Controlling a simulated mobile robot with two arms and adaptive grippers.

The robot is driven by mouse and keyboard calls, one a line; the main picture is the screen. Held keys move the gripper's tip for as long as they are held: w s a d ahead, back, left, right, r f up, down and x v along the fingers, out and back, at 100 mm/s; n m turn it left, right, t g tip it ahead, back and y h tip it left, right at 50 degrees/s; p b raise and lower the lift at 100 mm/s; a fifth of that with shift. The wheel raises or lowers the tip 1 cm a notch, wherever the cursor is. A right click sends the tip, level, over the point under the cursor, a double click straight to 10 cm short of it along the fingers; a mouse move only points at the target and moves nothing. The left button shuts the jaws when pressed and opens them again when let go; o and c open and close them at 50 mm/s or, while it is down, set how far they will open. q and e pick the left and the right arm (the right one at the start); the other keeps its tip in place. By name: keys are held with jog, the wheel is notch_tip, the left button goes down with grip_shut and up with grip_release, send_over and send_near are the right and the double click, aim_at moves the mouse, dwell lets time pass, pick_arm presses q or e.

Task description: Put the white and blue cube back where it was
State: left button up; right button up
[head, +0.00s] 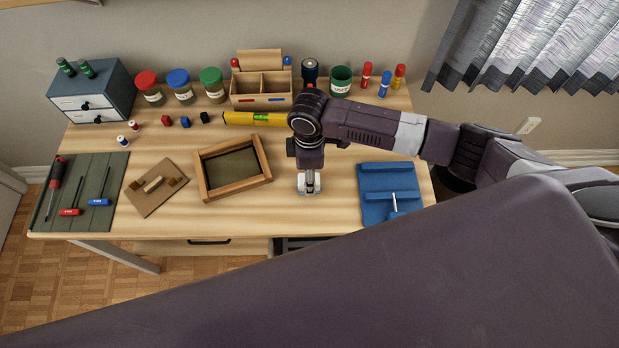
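My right gripper (309,185) points down over the middle front of the desk, just right of the wooden tray. A small pale block with a bluish tint, which looks like the white and blue cube (309,191), is at its fingertips. The fingers and arm cover much of it. I cannot tell whether the fingers grip it or only stand around it, or whether it touches the desk. My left gripper is not in view.
A wooden tray (199,180) lies left of the gripper and a blue board (386,177) right of it. A yellow level (245,118), small red (167,121), blue (185,122) and black (205,118) blocks lie behind. Bare desk surrounds the gripper.

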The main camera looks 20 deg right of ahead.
notch_tip(320, 180, up, 10)
jog(key=b, duration=0.1)
jog(key=shift+f, duration=0.1)
dwell(0.6)
